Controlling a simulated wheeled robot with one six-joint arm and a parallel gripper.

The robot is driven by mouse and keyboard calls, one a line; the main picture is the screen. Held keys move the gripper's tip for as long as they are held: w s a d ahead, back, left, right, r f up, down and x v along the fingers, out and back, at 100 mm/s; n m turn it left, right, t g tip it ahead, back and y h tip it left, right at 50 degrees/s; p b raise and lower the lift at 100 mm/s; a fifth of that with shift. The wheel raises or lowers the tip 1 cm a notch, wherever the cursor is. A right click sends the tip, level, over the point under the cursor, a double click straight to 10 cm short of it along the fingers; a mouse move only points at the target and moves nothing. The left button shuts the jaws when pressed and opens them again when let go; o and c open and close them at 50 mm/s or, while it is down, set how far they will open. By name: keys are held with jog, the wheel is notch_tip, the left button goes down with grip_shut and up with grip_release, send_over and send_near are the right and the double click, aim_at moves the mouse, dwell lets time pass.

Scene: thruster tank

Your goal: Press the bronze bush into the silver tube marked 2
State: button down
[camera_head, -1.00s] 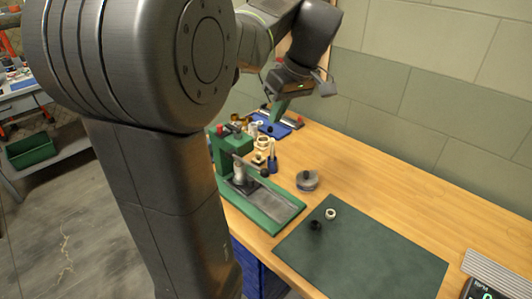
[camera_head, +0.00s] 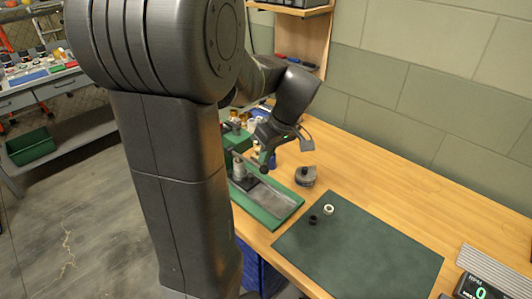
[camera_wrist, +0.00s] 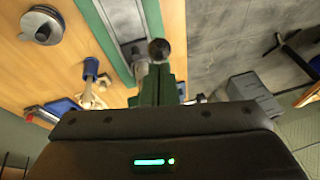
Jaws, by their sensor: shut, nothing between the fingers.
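A green bench press (camera_head: 268,222) with a pale metal plate stands on the wooden bench. A silver upright cylinder (camera_head: 239,169) stands on it; I cannot tell whether it is tube 2 or part of the press. My gripper (camera_head: 265,157) is low over the press, its green fingers shut and empty. A dark round knob (camera_head: 264,169) is just below the fingertips. In the wrist view the knob (camera_wrist: 159,48) lies just beyond the shut fingers (camera_wrist: 157,82); contact is unclear. I cannot make out the bronze bush or any mark 2.
A grey round part (camera_head: 305,177) stands right of the press. A dark green mat (camera_head: 360,255) holds a pale ring (camera_head: 328,209) and a black ring (camera_head: 313,220). A display (camera_head: 478,288) is at the right edge.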

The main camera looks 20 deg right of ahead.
jog(key=shift+s+f+b, duration=0.2)
jog(key=shift+f+b, duration=0.35)
jog(key=shift+b, duration=0.05)
jog(key=shift+s+f, duration=0.15)
jog(key=shift+f, duration=0.05)
jog(key=w+r+p+v, duration=0.1)
jog(key=w+v, duration=0.2)
jog(key=v, duration=1)
jog(key=shift+s, duration=0.3)
jog(key=shift+a+r, duration=0.15)
